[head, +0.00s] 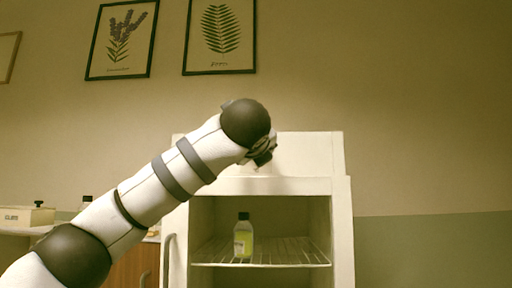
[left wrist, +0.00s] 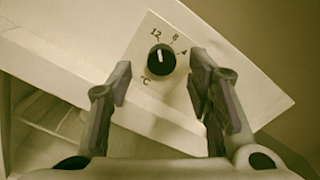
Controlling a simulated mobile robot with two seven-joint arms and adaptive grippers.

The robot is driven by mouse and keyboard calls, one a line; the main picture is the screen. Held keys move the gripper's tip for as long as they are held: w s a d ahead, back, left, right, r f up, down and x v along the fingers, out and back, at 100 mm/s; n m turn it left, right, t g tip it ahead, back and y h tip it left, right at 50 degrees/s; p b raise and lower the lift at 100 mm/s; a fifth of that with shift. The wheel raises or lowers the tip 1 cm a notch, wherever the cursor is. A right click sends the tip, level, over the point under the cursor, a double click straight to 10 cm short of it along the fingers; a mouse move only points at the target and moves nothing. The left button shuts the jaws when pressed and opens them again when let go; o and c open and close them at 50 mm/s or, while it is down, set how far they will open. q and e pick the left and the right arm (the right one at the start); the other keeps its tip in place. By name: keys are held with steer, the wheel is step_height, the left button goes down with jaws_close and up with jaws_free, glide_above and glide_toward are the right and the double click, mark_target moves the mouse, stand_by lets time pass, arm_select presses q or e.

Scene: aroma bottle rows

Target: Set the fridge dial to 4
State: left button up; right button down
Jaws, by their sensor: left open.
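The fridge dial (left wrist: 161,59) is a round black knob on a white panel, seen in the left wrist view. Its white mark points up, roughly at the 12. The labels 12, 8 and 4 run around its upper right, and °C is printed below it. My left gripper (left wrist: 160,76) is open, one finger on each side of the dial in the picture. Whether the fingers touch the knob I cannot tell. In the head view my left gripper (head: 262,152) is in front of the top panel of the fridge (head: 342,230), and my arm hides the dial.
The fridge's compartment is open to view, with a wire shelf (head: 290,255) bearing a yellow-green bottle (head: 243,236) with a dark cap. A box (head: 27,216) sits on a counter at the left. Two framed plant pictures hang above. Space right of the fridge looks clear.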

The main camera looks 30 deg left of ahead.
arm_select(q)
steer(key=x, duration=0.2)
steer(key=shift+w, duration=0.3)
jaws_close()
arm_select(e)
steer(key=shift+w+r, duration=0.3)
steer(key=shift+r, duration=0.05)
